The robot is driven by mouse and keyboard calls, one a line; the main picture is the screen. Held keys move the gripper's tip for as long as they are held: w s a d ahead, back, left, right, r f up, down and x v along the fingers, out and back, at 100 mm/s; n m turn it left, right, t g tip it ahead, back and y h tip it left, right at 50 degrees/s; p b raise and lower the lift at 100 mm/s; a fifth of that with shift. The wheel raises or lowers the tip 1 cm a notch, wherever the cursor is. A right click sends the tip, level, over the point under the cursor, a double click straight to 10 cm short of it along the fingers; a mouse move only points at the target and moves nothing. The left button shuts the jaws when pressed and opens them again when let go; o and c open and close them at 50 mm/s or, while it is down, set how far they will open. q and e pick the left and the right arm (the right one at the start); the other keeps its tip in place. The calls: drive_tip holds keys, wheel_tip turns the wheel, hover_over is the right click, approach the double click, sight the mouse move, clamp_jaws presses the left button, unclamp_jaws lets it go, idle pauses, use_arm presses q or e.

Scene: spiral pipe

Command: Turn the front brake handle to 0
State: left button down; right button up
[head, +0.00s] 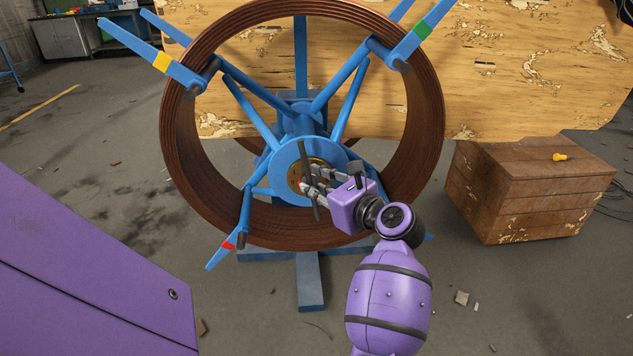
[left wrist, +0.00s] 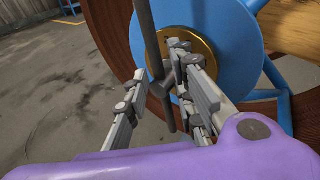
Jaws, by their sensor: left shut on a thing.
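The front brake handle (head: 310,150) is a thin dark bar, nearly upright. It crosses in front of a brass disc (head: 293,176) at the hub of the blue reel (head: 279,158). In the left wrist view the handle (left wrist: 148,35) runs from the top edge down in front of the brass disc (left wrist: 199,42). My left gripper (head: 317,187) is at the hub, its fingers shut on the handle near its middle. In the left wrist view its fingers (left wrist: 168,92) lie on either side of the bar and hide part of it. My right gripper is not in view.
A coil of brown pipe (head: 425,140) surrounds the hub on blue arms with yellow, green and red bands. A worn wooden panel (head: 520,75) stands behind it. A wooden drawer cabinet (head: 520,205) is at the right. The grey floor at the left is mostly clear.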

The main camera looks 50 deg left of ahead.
use_arm(q)
drive_tip(key=shift+w+r, duration=0.15)
drive_tip(key=shift+r, duration=0.05)
drive_tip(key=c, duration=1.9)
unclamp_jaws()
drive_tip(key=shift+o, duration=0.9)
drive_tip(key=shift+a, duration=0.1)
drive_tip(key=shift+f, duration=0.15)
drive_tip(key=v, duration=1.2)
